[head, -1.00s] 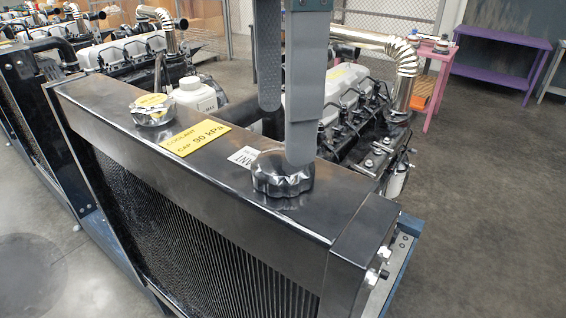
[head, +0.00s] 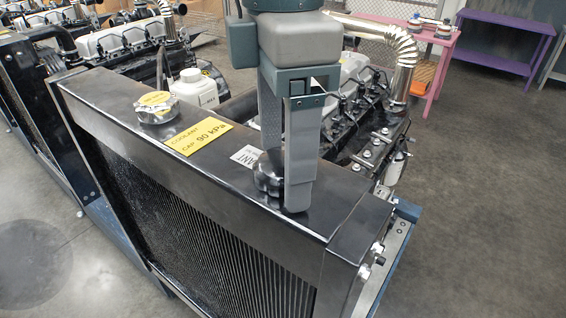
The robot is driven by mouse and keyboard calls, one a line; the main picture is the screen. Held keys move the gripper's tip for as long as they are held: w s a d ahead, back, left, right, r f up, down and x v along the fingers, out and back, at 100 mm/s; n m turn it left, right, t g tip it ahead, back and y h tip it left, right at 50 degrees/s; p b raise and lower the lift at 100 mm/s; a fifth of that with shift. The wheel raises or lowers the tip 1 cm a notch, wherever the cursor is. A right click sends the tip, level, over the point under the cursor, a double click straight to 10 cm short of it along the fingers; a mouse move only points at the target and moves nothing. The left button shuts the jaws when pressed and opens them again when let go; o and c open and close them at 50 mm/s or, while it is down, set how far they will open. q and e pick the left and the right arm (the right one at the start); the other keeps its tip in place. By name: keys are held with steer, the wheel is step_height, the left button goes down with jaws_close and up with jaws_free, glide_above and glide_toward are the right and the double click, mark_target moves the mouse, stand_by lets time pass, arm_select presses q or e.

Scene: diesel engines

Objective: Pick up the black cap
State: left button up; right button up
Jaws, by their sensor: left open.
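The black cap (head: 267,174) sits on the top of the black radiator, toward its right end. It is ribbed and round, and its right side is hidden by a finger. My left gripper (head: 283,168) is open and points down at the cap. Its near finger stands in front of and to the right of the cap, its tip low near the radiator top. Its far finger comes down behind the cap, its tip hidden. The cap appears to lie between the fingers; I cannot tell whether they touch it. My right gripper is not in view.
A silver cap (head: 155,107) with a yellow label sits farther left on the radiator top (head: 225,185). A yellow coolant sign (head: 198,136) lies between the caps. A white bottle (head: 195,88) and the engine (head: 365,115) stand behind. Open floor lies to the right.

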arm_select(q)
steer(key=shift+c, duration=0.6)
steer(key=c, duration=1.1)
steer(key=shift+o, duration=0.2)
steer(key=shift+r, duration=0.2)
steer(key=shift+r+b, duration=0.55)
steer(key=shift+b, duration=0.05)
step_height(320, 180, up, 2)
steer(key=shift+r+b, duration=0.2)
steer(key=shift+b, duration=0.5)
steer(key=s+d+r+b, duration=0.3)
steer(key=s+d+r, duration=0.4)
steer(key=s+d, duration=0.1)
steer(key=shift+d+b, duration=0.25)
steer(key=shift+b, duration=0.1)
steer(key=shift+r, duration=0.15)
steer(key=shift+r+p, duration=2.25)
steer(key=shift+r, duration=0.2)
